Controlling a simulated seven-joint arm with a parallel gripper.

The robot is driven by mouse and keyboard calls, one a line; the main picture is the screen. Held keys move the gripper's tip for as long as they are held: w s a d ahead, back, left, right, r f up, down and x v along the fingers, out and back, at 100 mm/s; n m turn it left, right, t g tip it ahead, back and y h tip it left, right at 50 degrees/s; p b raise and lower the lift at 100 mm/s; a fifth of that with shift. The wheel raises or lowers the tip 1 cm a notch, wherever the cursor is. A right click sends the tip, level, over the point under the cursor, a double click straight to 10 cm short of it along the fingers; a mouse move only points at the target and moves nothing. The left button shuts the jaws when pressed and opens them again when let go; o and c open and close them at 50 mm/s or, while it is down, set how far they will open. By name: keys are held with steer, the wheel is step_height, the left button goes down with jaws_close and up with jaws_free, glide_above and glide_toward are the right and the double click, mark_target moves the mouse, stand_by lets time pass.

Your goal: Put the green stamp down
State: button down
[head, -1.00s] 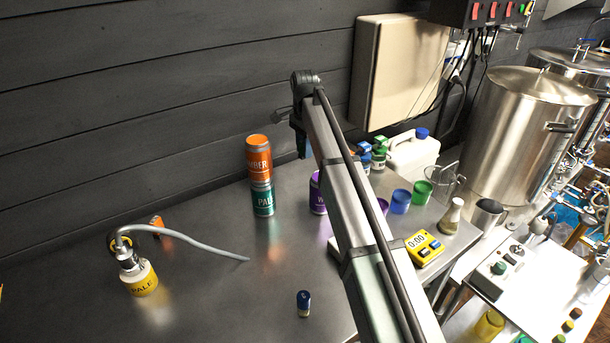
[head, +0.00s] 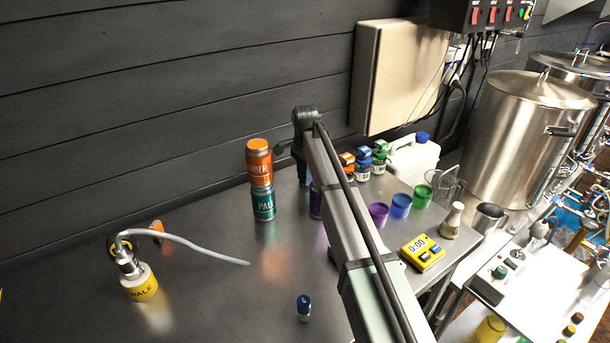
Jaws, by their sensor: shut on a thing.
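My gripper (head: 303,180) shows only in part, left of my arm and just right of the stacked cans, over the steel table (head: 215,290). It is shut on the green stamp, but my own arm and the steep view hide the fingertips and the stamp itself. I cannot tell whether the stamp touches the table. A small blue-topped stamp (head: 304,307) stands upright at the table's front, apart from my gripper.
An orange can (head: 259,163) stands on a teal can (head: 263,203). A purple can (head: 315,202) is mostly behind my arm. Purple (head: 378,212), blue (head: 400,205) and green (head: 422,195) cups and a yellow timer (head: 422,252) stand right. The table's left middle is clear.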

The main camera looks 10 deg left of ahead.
steer(key=shift+f, duration=0.15)
steer(key=c, duration=0.9)
jaws_free()
step_height(320, 180, up, 12)
steer(key=shift+r, duration=0.2)
